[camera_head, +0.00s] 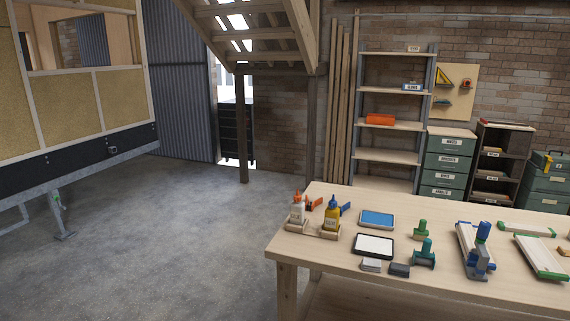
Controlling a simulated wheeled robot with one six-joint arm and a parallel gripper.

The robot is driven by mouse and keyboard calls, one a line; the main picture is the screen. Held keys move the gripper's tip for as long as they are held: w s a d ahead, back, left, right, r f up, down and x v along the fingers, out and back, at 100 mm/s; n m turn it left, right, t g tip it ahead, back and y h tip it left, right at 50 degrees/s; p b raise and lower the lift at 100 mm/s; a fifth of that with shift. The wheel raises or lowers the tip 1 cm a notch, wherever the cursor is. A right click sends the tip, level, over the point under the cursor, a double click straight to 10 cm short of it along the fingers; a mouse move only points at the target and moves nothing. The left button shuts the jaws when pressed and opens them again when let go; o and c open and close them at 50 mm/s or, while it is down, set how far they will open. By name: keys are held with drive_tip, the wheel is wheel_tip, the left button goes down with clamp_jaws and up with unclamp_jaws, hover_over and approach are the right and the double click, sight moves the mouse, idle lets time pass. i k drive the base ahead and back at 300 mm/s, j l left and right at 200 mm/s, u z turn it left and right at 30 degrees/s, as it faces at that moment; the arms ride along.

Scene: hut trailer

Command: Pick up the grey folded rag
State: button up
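Two small grey things lie side by side near the front edge of the wooden workbench (345,215). The right one is a darker grey, soft-edged pad (400,270) that looks like the grey folded rag. The left one is a paler, flat, layered piece (371,265); at this size I cannot be sure which of the two is the rag. A narrow gap separates them. My gripper is not in view.
Behind them lies a black-framed white tablet (374,245), with a blue-faced one (378,219) farther back. A teal-handled tool (424,254) stands close right. Glue bottles (304,214) stand left. A blue clamp-like tool (480,252) stands farther right. Open concrete floor (180,230) lies left.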

sight(399, 269)
drive_tip(key=i+l+u, duration=0.15)
drive_tip(key=i+l, duration=0.25)
drive_tip(key=i+l+u, duration=0.15)
drive_tip(key=i+l, duration=0.2)
drive_tip(key=l, duration=0.15)
drive_tip(key=i+l+u, duration=0.15)
drive_tip(key=i+l, duration=0.15)
drive_tip(key=l, duration=0.2)
